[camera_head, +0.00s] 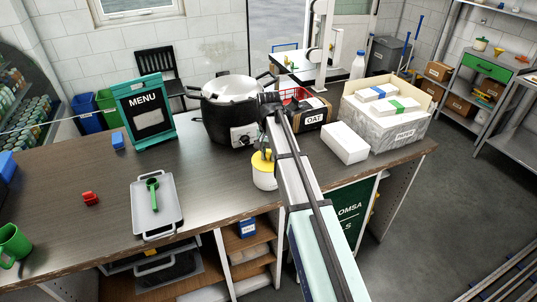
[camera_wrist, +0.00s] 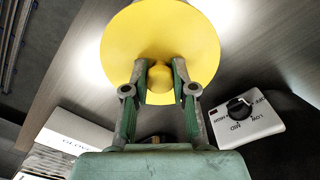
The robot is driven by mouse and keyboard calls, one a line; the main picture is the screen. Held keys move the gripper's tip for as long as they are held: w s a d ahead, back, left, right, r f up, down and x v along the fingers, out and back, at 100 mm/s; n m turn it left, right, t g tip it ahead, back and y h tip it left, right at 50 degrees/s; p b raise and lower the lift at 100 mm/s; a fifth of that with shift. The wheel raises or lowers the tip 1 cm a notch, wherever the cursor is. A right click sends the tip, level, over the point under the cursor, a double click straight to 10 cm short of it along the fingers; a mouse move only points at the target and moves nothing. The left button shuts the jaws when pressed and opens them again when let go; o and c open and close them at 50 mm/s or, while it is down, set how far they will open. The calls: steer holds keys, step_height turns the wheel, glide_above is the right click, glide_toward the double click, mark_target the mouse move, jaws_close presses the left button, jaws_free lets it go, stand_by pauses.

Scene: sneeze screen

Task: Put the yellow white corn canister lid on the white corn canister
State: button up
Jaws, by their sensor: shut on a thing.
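The yellow lid (camera_wrist: 160,30) is a round disc with a small knob, filling the top middle of the wrist view. My gripper (camera_wrist: 160,80) is shut on its knob, one finger on each side. In the head view the white corn canister (camera_head: 264,180) stands upright on the counter, left of my arm. The yellow lid (camera_head: 261,160) shows at its top, partly hidden by my arm. I cannot tell whether the lid is seated or just above the rim. The lid hides the canister in the wrist view, and my arm hides the gripper in the head view.
A black cooker (camera_head: 228,115) with a steel lid stands close behind the canister; its control dial (camera_wrist: 240,108) shows at right. An OAT box (camera_head: 313,113), a white box (camera_head: 345,143) and a glove box (camera_wrist: 75,145) are nearby. A tray (camera_head: 157,222) lies left on the counter (camera_head: 215,185).

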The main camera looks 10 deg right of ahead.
mark_target(269, 153)
steer(key=o, duration=1)
steer(key=shift+r+p, duration=0.75)
steer(key=shift+r, duration=2.75)
